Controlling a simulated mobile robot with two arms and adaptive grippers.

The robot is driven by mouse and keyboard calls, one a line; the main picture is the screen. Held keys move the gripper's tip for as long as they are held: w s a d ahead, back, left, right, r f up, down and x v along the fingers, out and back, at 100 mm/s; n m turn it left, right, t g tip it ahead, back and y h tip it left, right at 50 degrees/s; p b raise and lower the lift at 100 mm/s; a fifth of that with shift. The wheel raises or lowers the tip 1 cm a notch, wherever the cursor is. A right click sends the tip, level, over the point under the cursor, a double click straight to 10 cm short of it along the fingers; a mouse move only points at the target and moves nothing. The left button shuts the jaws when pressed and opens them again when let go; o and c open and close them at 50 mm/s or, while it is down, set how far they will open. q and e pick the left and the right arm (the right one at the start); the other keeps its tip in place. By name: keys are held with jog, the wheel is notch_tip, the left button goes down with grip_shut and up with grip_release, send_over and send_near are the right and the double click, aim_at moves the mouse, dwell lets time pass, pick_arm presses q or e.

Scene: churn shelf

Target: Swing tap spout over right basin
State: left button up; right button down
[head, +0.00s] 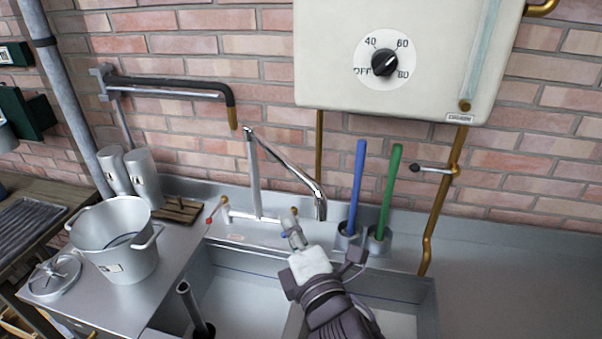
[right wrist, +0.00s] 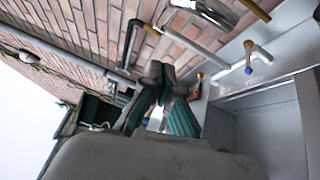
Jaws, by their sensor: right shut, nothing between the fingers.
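The chrome tap spout (head: 287,167) rises from its post behind the sink and slants down to the right. Its downturned end (head: 320,208) hangs near the sink's back edge, right of my right gripper (head: 292,228). That gripper is shut and empty, below and left of the spout end, apart from it as far as I can tell. In the right wrist view its fingers (right wrist: 160,85) are close together, and part of the spout (right wrist: 212,12) shows at the top. The left basin (head: 240,300) is partly visible; my right arm partly hides the right basin (head: 402,322). My left gripper is out of view.
A red-marked tap handle (head: 216,209) stands left of the post. Blue (head: 357,185) and green (head: 389,190) sticks stand in holders right of the spout. A large pot (head: 118,250) sits on the left drainer. The right counter (head: 520,290) is clear.

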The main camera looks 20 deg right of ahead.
jog(key=w+d+r+p, duration=0.1)
jog(key=w+d+p, duration=0.2)
jog(key=w, duration=0.7)
jog(key=shift+r+p, duration=0.15)
jog(key=shift+p, duration=0.65)
jog(key=shift+r, duration=0.1)
